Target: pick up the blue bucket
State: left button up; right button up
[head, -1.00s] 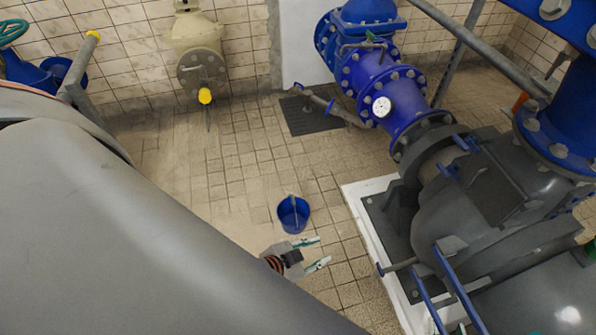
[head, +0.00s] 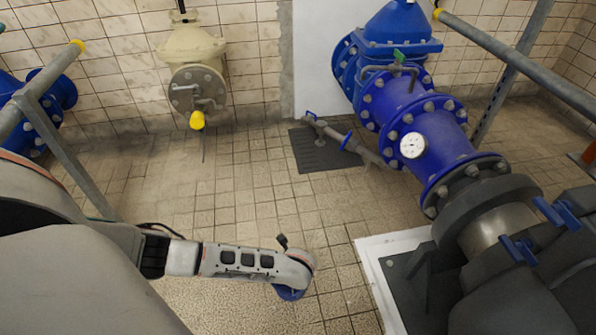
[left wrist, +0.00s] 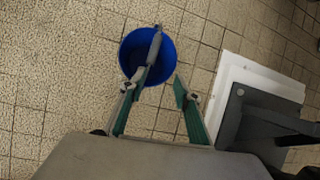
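The blue bucket (left wrist: 132,52) stands on the tiled floor, seen from above in the left wrist view with its grey handle (left wrist: 154,46) across the opening. In the head view only a blue part of the bucket (head: 290,294) shows below the end of my left arm. My left gripper (left wrist: 159,83) is open in the left wrist view, with green-lined fingers either side of the bucket's near rim. Its left fingertip overlaps the lower end of the handle in the picture; I cannot tell whether they touch. In the head view the fingers are hidden. My right gripper is not in view.
A white plinth (head: 368,262) with a dark machine base stands right of the bucket. Large blue pipework (head: 440,135) rises behind it. A cream valve (head: 190,45) stands at the wall. The tiled floor (head: 245,195) between is clear.

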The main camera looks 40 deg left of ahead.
pick_arm(q)
jog(key=a, duration=0.1)
jog(key=a+f, duration=0.1)
jog(key=w+a+m+y, duration=0.1)
jog(key=shift+a+f+b, duration=0.2)
jog(key=shift+a+b, duration=0.05)
jog(key=shift+b, duration=0.1)
jog(key=shift+b+x, duration=0.65)
jog(key=shift+x, duration=0.55)
jog(key=shift+a+f, duration=0.25)
jog(key=shift+f, duration=0.05)
jog(key=f+b, duration=0.3)
jog(key=f, duration=0.1)
jog(key=shift+w+a+f, duration=0.1)
jog(key=shift+w+a, duration=0.25)
jog(key=shift+a, duration=0.05)
jog(key=shift+w+a+f+b, duration=0.1)
jog(key=shift+w+b, duration=0.1)
jog(key=shift+b, duration=0.1)
jog(key=shift+w, duration=0.35)
grip_shut()
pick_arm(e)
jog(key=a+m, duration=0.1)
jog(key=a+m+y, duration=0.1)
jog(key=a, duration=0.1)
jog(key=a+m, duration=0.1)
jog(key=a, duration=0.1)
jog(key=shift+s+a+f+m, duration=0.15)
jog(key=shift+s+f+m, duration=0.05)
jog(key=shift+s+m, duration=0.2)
